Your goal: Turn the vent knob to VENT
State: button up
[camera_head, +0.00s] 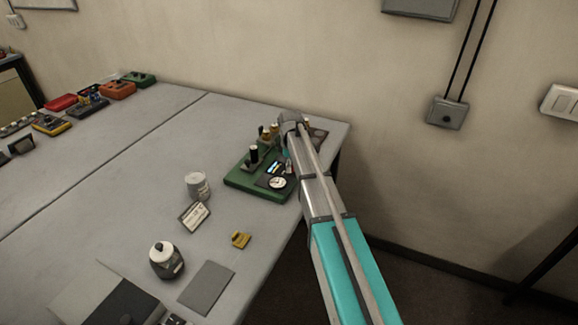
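A device on a green base (240,180) stands near the right edge of the grey table. It carries a dark upright part, brass-coloured parts, a small lit display and a round white dial gauge (277,183). I cannot make out which part is the vent knob, nor any VENT marking. My arm reaches in from the lower right, over the device's right side. My gripper (286,152) is at its far end, close to the back right of the device. My arm hides part of this area, and the fingers are too small to tell open from shut.
In front of the device are a white-grey can (198,186), a small card (194,216), a yellow piece (240,240), a dark jar with white lid (166,260) and a grey pad (207,288). Several coloured devices sit far left. The wall (290,60) is behind.

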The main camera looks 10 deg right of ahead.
grip_shut()
jog(key=shift+a, duration=0.15)
